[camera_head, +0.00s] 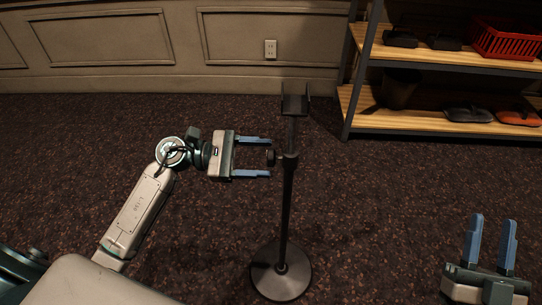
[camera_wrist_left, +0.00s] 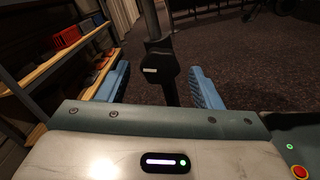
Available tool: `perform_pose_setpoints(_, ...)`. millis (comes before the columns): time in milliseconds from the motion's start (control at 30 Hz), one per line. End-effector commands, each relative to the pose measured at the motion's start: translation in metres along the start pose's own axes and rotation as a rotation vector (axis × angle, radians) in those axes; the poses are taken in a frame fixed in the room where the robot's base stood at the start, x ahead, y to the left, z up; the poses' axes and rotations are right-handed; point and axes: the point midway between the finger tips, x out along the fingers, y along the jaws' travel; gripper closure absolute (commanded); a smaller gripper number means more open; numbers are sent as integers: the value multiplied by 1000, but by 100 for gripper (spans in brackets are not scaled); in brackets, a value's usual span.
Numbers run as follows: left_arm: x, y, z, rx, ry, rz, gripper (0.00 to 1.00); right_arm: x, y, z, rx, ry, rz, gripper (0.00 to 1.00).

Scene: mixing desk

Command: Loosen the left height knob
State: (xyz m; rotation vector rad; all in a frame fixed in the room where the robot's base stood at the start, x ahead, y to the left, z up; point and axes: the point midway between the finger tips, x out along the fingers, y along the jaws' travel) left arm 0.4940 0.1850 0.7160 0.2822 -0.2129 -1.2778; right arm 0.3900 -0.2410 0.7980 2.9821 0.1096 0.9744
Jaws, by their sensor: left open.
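A black stand with a round base (camera_head: 281,270) and an upright pole stands on the carpet in the head view. A small dark height knob (camera_head: 271,157) sticks out to the left of its collar. My left gripper (camera_head: 270,157) is open, its blue fingers level and pointing right, one on each side of the knob's height. The knob is close to the fingertips and I see no contact. In the left wrist view the knob (camera_wrist_left: 161,68) shows between the two open fingers, in front of the pole. My right gripper (camera_head: 492,235) is open and empty at the lower right, fingers pointing up.
A shelf unit (camera_head: 445,118) with wooden boards stands at the back right, holding a red basket (camera_head: 505,42) and several dark items. A panelled wall (camera_head: 120,45) with a socket (camera_head: 270,49) runs behind. The carpet around the stand is clear.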

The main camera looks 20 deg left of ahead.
Motion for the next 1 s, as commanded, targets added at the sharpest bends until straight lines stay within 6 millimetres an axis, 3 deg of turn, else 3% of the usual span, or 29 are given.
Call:
perform_pose_setpoints(300, 27, 0, 1, 0, -2, -1, 41, -5, 0, 12, 9, -72, 3, 64)
perform_pose_setpoints(667, 30, 0, 0, 0, 1, -1, 41, -8, 0, 15, 13, -84, 9, 64)
perform_pose_setpoints(900, 29, 0, 0, 0, 0, -1, 86, -6, 0, 13, 12, -76, 9, 64)
perform_pose_setpoints(1000, 29, 0, 0, -4, 0, -1, 86, -5, 0, 13, 12, -74, 9, 64)
